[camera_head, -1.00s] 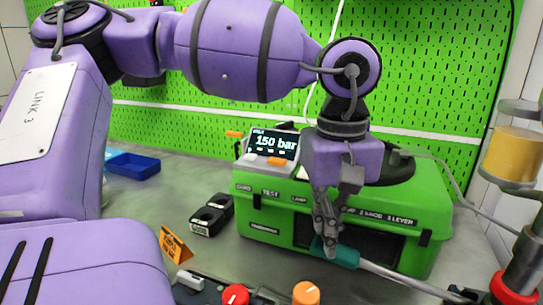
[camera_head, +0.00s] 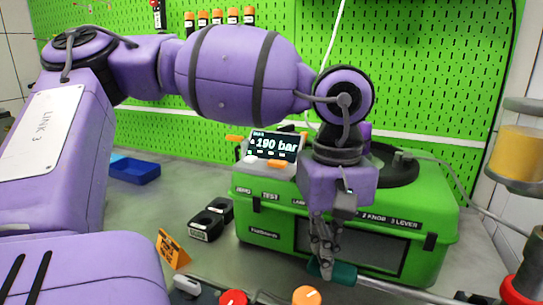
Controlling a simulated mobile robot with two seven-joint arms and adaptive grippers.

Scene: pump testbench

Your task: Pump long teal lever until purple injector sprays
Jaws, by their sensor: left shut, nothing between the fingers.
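The long lever has a teal grip (camera_head: 340,274) and a metal rod running to the lower right. It lies in front of the green test case (camera_head: 262,220). My left gripper (camera_head: 325,270) is shut and empty. Its fingertips are at the left end of the teal grip, seemingly on top of it; exact contact is hard to tell. The case's display (camera_head: 275,146) reads 190 bar. I cannot make out a purple injector or any spray. My right gripper is not in view.
A red knob (camera_head: 233,298) and an orange knob (camera_head: 307,295) are at the bottom edge. An orange sign (camera_head: 172,249) and black packs (camera_head: 207,225) stand left of the case. A blue tray (camera_head: 134,170) is further back. A yellow cylinder (camera_head: 517,155) is at the right.

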